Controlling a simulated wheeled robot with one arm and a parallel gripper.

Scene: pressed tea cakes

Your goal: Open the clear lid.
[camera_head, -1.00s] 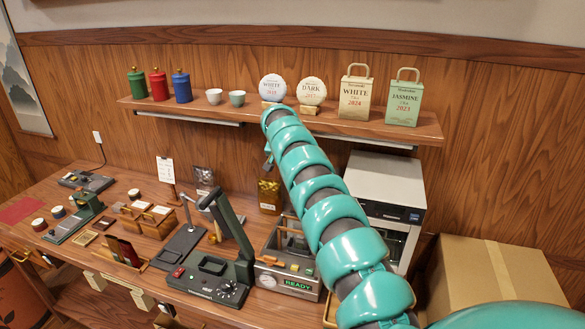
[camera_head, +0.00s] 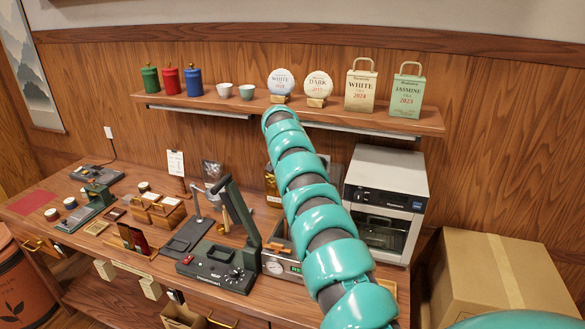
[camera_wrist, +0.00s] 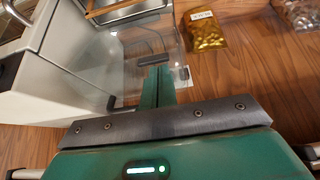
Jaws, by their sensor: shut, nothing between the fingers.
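The clear lid (camera_wrist: 128,62) is a see-through pane in the wrist view, beside a steel tray (camera_wrist: 130,14). A dark bar (camera_wrist: 154,59), perhaps its handle, lies just beyond my fingertips. My gripper (camera_wrist: 158,72) is shut and empty, with its teal fingers together close to the lid's edge; I cannot tell whether they touch it. In the head view, the steel machine (camera_head: 275,266) with a lit green display is partly hidden behind my arm. My gripper and the lid cannot be made out there.
A white oven-like cabinet (camera_head: 386,200) stands right of the machine. A dark press (camera_head: 222,262) with an upright lever stands left of it. A gold pouch (camera_wrist: 204,31) lies past the lid. The shelf (camera_head: 420,120) overhangs the back. A cardboard box (camera_head: 490,280) is at right.

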